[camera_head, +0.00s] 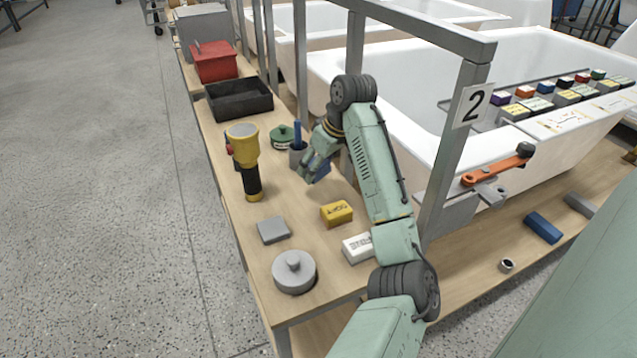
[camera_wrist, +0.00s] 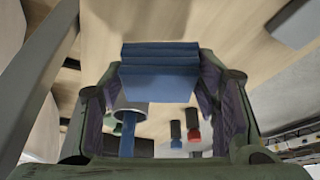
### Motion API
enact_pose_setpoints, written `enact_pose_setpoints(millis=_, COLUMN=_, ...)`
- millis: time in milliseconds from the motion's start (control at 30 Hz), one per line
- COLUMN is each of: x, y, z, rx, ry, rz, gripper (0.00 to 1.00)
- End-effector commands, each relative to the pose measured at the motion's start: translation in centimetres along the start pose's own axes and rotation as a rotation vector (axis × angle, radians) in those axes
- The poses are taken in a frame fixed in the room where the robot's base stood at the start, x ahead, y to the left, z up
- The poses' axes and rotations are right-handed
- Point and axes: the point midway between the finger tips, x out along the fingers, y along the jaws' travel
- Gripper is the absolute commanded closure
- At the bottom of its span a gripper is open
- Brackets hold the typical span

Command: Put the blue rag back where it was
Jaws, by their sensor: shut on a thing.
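My gripper (camera_head: 314,170) is shut on the blue rag (camera_wrist: 160,72). The rag looks like a folded, layered bundle between the two fingers in the wrist view. In the head view only a bit of its blue (camera_head: 320,170) shows by the fingers, close to the bench top; I cannot tell whether it touches the wood.
The wooden bench (camera_head: 310,220) also holds a yellow-black flashlight (camera_head: 245,160), green tin (camera_head: 284,137), yellow block (camera_head: 337,213), white block (camera_head: 357,248), grey block (camera_head: 273,230) and round grey lidded piece (camera_head: 294,270). Black tray (camera_head: 238,98) stands behind. A metal post (camera_head: 455,150) stands right of my arm.

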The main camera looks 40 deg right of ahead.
Motion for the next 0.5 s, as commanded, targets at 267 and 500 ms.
enact_pose_setpoints(millis=267, x=2.4, y=0.0, z=1.0, rx=0.001, ry=-0.001, rz=-0.001, gripper=0.70)
enact_pose_setpoints(millis=500, x=4.9, y=0.0, z=2.0, rx=0.001, ry=0.001, rz=0.000, gripper=0.70)
